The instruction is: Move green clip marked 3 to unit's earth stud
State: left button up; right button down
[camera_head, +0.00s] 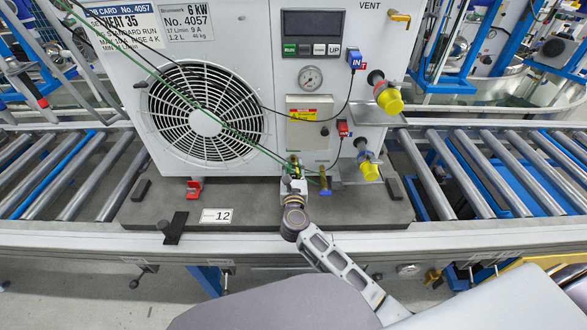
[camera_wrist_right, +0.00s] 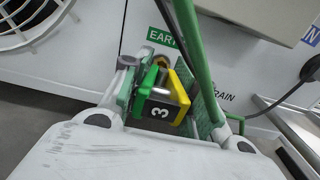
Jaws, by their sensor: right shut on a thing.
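The green clip marked 3 (camera_wrist_right: 160,110) is a green and yellow block with a black end face and a white 3. My right gripper (camera_wrist_right: 168,98) is shut on it, with a finger on either side. In the head view my right gripper (camera_head: 292,178) is low at the front of the white unit (camera_head: 225,40), right of its fan. A green cable (camera_wrist_right: 194,40) rises from the clip area. The green EARTH label (camera_wrist_right: 163,38) is on the panel just beyond. A metal stud-like part (camera_wrist_right: 161,62) shows below the label, close behind the clip; I cannot tell whether they touch. My left gripper is out of view.
The unit stands on a dark pallet (camera_head: 265,217) on a roller conveyor (camera_head: 75,180). Yellow-capped ports (camera_head: 390,99) stick out at right. A brass valve (camera_head: 325,180) is close right of the gripper.

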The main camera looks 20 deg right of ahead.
jog(key=shift+w+d, duration=0.1)
jog(key=shift+w, duration=0.15)
jog(key=c, duration=1)
grip_release()
jog(key=shift+s, duration=0.1)
jog(key=shift+s, duration=0.1)
